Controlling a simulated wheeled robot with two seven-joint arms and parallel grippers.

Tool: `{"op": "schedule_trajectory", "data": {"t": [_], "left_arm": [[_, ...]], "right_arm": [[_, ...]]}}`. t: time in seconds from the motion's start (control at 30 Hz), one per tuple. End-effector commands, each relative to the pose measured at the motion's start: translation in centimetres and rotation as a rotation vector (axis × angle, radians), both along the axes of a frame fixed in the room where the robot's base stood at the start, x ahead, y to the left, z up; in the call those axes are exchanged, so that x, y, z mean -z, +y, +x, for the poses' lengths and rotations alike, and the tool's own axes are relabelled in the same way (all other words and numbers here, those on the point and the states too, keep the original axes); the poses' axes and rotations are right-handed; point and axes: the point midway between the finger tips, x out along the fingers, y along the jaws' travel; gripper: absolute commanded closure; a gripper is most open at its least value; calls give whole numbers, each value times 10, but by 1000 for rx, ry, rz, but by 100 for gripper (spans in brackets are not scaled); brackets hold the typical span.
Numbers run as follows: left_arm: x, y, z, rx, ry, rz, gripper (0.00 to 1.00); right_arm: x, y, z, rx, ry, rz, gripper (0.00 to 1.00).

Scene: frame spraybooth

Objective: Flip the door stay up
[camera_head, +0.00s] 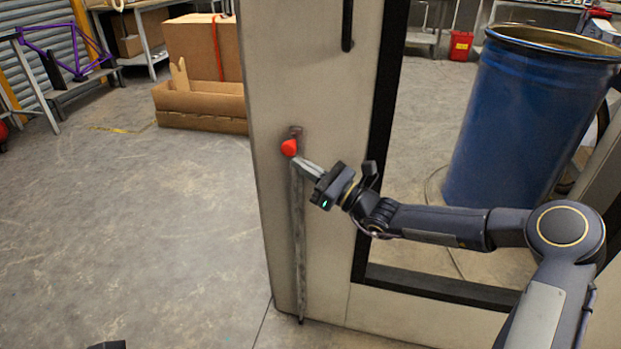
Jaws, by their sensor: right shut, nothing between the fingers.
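The door stay (299,240) is a long thin grey bar on the face of a pale door panel (325,100). It hangs straight down from a small bracket near the red knob (289,148), and its lower tip is close to the floor. My right gripper (305,164) is shut and empty. Its fingertips are at the right of the red knob, by the top of the bar; I cannot tell whether they touch. A small dark part at the bottom left edge may be my left arm, but its gripper cannot be made out.
A black handle (347,25) is on the panel above the stay. A black-framed opening is at the right, with a blue drum (530,120) behind it. Cardboard boxes (203,60) and a purple bicycle frame (65,50) stand at the back left. The floor at left is clear.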

Motion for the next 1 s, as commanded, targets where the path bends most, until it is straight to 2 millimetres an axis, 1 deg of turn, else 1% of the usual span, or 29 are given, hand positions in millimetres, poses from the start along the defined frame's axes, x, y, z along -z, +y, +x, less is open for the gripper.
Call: {"op": "schedule_trajectory", "data": {"t": [0.37, 0.47, 0.7, 0.8, 1.0], "left_arm": [[-2, 0, 0, 0, 0, 0, 64], [-11, 0, 0, 0, 0, 0, 64], [-46, 0, 0, 0, 0, 0, 64], [-50, 0, 0, 0, -1, 0, 64], [-47, 0, 0, 0, 0, 0, 64]], "right_arm": [[-3, 0, 0, 0, 0, 0, 100], [-13, 0, 0, 0, 0, 0, 100], [-53, 1, 0, -1, -3, 2, 100], [-57, 1, 0, -1, -2, 2, 100], [-56, 1, 0, -2, -5, 5, 100]]}}
